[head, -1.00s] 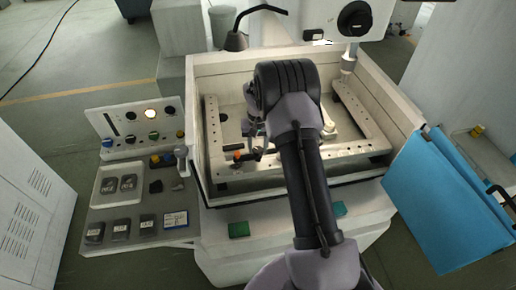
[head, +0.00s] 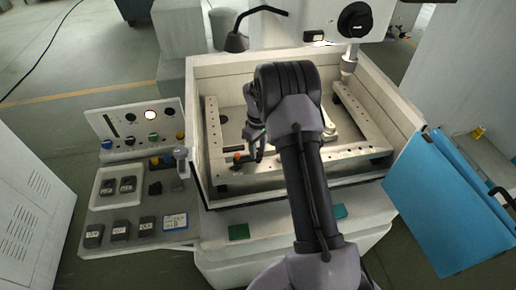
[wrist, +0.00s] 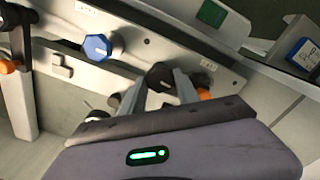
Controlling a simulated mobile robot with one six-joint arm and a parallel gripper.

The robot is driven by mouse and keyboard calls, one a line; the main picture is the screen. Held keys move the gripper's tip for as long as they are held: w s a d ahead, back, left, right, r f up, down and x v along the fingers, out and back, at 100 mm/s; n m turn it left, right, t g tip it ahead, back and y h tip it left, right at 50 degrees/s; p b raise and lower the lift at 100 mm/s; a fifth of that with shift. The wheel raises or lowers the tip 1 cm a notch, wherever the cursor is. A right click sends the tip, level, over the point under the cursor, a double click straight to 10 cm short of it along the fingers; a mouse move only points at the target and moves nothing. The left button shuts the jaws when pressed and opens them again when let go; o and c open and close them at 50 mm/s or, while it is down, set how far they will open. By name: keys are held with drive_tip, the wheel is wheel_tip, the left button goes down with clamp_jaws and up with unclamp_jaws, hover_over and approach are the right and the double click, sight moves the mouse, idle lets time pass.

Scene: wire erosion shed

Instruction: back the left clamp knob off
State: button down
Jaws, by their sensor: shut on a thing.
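The left clamp knob (wrist: 159,74) is a black round knob in the wrist view, between the two fingers of my gripper (wrist: 160,84). My gripper is shut on it. An orange part (wrist: 203,94) of the clamp shows just right of the fingers. In the head view my gripper (head: 255,148) reaches down to the left front of the machine tank, beside the orange clamp part (head: 238,157); the knob is largely hidden there. The clamp's lower part is hidden behind my gripper in the wrist view.
A blue hex knob (wrist: 96,46) stands on the frame rail, and another clamp's orange part (wrist: 7,67) is at the wrist view's left edge. The tank wall (head: 203,180) stands close to my gripper. A control panel (head: 140,205) is left, a blue door panel (head: 435,200) right.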

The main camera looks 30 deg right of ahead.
sight(258, 151)
drive_tip(key=shift+n, duration=0.4)
drive_tip(key=c, duration=0.9)
unclamp_jaws()
drive_tip(key=shift+r, duration=0.1)
wheel_tip(258, 151, up, 17)
drive_tip(key=p, duration=0.1)
drive_tip(key=shift+r+p, duration=0.15)
drive_tip(key=shift+p, duration=0.15)
